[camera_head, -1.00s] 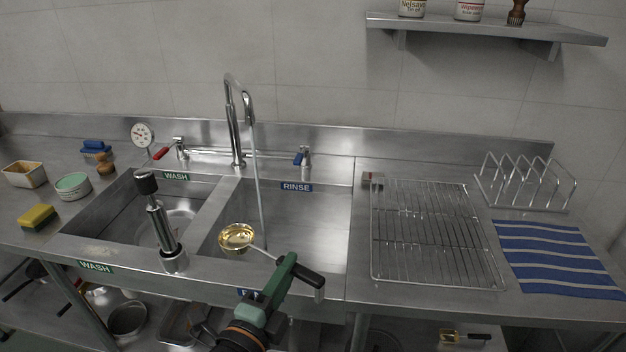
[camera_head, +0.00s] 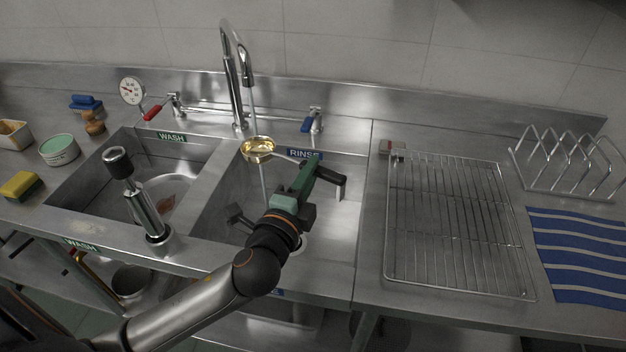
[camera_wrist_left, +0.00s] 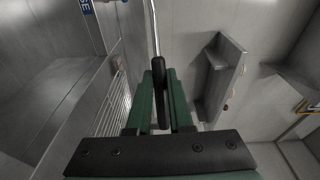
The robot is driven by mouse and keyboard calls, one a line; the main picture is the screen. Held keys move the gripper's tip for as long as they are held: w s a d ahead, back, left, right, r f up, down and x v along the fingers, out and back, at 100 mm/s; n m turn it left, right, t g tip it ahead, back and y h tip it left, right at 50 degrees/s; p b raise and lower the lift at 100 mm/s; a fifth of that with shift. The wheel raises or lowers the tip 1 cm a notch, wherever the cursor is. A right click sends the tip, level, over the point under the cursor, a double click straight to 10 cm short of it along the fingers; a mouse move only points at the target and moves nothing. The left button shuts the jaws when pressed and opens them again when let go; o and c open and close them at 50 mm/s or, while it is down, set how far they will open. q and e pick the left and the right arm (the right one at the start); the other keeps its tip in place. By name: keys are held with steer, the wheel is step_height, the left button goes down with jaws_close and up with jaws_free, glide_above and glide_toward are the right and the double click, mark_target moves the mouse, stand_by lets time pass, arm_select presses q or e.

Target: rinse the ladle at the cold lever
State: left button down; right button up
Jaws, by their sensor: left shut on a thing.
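The ladle's brass-coloured bowl (camera_head: 258,149) is under the spout of the tall tap (camera_head: 237,75), at the back of the rinse sink (camera_head: 335,215). A thin water stream (camera_head: 253,112) comes down to the bowl and shows again below it. My left gripper (camera_head: 308,176) is shut on the ladle's black handle (camera_head: 332,179); the wrist view shows the handle (camera_wrist_left: 160,92) between the green fingers. The cold lever, blue-handled (camera_head: 308,123), stands behind the rinse sink, just beyond the ladle. My right gripper is not in view.
The red-handled lever (camera_head: 154,112) and a dial gauge (camera_head: 132,90) are behind the wash sink (camera_head: 95,165). A metal standpipe (camera_head: 144,207) stands in that sink's front right. A wire rack (camera_head: 450,225) and striped blue cloth (camera_head: 580,255) lie on the right drainboard.

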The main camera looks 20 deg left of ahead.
arm_select(q)
steer(key=w+a+f+b, duration=0.2)
steer(key=w+a, duration=0.4)
steer(key=w, duration=0.2)
steer(key=shift+w+a, duration=0.35)
steer(key=shift+w, duration=0.05)
steer(key=shift+f, duration=0.1)
steer(key=shift+d, duration=0.1)
stand_by(0.5)
steer(key=shift+w+d, duration=0.35)
steer(key=shift+d, duration=0.05)
steer(key=shift+s+a, duration=0.1)
steer(key=shift+s+a+p, duration=0.3)
steer(key=shift+a, duration=0.1)
